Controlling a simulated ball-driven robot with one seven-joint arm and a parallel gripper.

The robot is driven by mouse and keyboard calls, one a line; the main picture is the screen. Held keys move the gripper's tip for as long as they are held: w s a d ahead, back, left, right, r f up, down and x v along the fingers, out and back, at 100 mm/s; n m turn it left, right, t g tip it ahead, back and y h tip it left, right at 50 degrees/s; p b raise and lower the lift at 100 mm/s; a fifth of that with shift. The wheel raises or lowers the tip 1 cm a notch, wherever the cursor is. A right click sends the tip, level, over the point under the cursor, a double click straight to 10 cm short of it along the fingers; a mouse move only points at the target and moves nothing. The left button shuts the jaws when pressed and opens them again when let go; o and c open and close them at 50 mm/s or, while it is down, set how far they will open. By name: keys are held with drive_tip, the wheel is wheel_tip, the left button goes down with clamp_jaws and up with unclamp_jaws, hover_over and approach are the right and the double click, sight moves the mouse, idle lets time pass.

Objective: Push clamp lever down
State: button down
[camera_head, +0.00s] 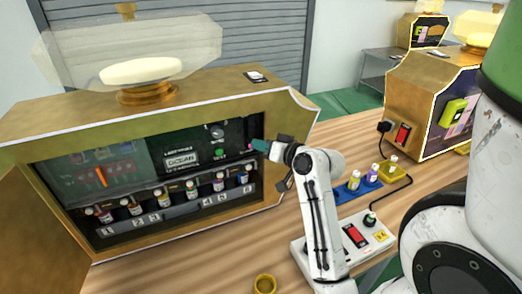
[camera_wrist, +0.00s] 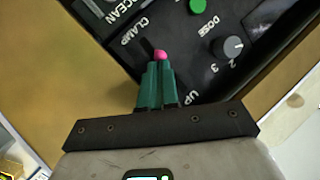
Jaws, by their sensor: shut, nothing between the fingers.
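The clamp lever has a pink knob (camera_wrist: 160,55), seen just past my fingertips in the wrist view, on a black panel (camera_wrist: 125,25) with the words CLAMP and UP beside it. The pink knob also shows small in the head view (camera_head: 250,146). My gripper (camera_wrist: 157,68) has teal fingers held together, with nothing between them. The fingertips are at the knob; I cannot tell whether they touch it. In the head view my gripper (camera_head: 258,146) reaches into the right side of the machine's open front. The lever's stem is mostly hidden.
A dose dial (camera_wrist: 231,47) and a green button (camera_wrist: 198,5) sit near the lever. Several small bottles (camera_head: 192,189) stand in a numbered row below the panel. A control box (camera_head: 356,237) and a blue bottle tray (camera_head: 345,192) lie on the table at right.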

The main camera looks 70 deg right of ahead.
wheel_tip(320, 180, down, 2)
drive_tip(key=t+h+b, duration=0.1)
drive_tip(key=b, duration=0.4)
drive_tip(key=shift+d+f+n+t+b, duration=0.1)
drive_tip(key=shift+n+t+b, duration=0.2)
drive_tip(key=shift+t+b, duration=0.1)
